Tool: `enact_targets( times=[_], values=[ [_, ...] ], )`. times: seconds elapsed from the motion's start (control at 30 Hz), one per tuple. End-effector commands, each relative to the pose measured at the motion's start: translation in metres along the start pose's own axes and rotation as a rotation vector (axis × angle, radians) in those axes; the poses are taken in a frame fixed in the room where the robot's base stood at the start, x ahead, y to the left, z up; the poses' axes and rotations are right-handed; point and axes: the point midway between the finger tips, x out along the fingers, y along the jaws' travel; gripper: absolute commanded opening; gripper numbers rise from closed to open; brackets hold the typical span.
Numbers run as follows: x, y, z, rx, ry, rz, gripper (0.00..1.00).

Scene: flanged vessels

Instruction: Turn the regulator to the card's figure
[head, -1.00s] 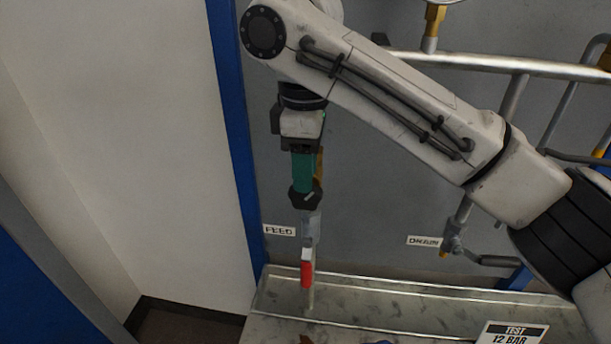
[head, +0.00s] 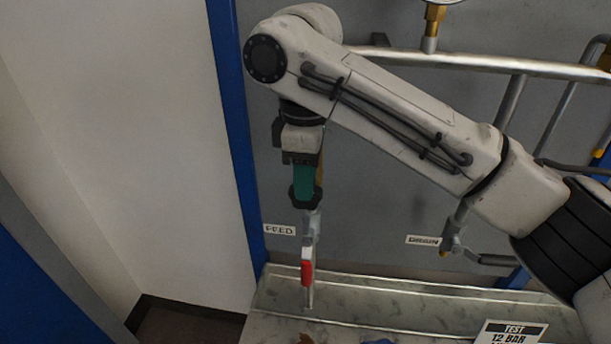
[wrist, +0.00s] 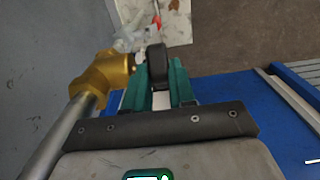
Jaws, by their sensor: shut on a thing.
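My gripper (head: 304,184) points down in front of the grey panel in the head view. In the wrist view its green fingers (wrist: 158,88) are shut on the black knob (wrist: 157,62), one on each side. The regulator's brass body (wrist: 98,76) is left of the knob, on a grey pipe. In the head view a sliver of brass (head: 319,172) shows behind my fingers. The card (head: 513,332) at the lower right reads "TEST 12 BAR", its lower part cut off. A gauge (head: 437,2) is at the top edge, its face out of view.
A red-handled valve (head: 307,272) hangs below the knob, beside the FEED label (head: 280,230). A DRAIN label (head: 424,240) and a lever valve (head: 453,240) are to the right. A blue post (head: 232,140) stands close on the left. A metal tray (head: 370,297) lies below.

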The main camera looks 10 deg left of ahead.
Motion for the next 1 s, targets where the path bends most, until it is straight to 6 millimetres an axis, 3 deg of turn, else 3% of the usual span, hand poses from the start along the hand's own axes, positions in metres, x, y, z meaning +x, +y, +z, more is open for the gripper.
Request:
enact_targets(
  times=[0.43, 1.0],
  values=[
    [0.001, 0.000, 0.005, 0.002, 0.130, -0.005, 0.00],
    [0.010, 0.000, 0.023, 0.004, 0.648, -0.003, 0.00]
  ],
)
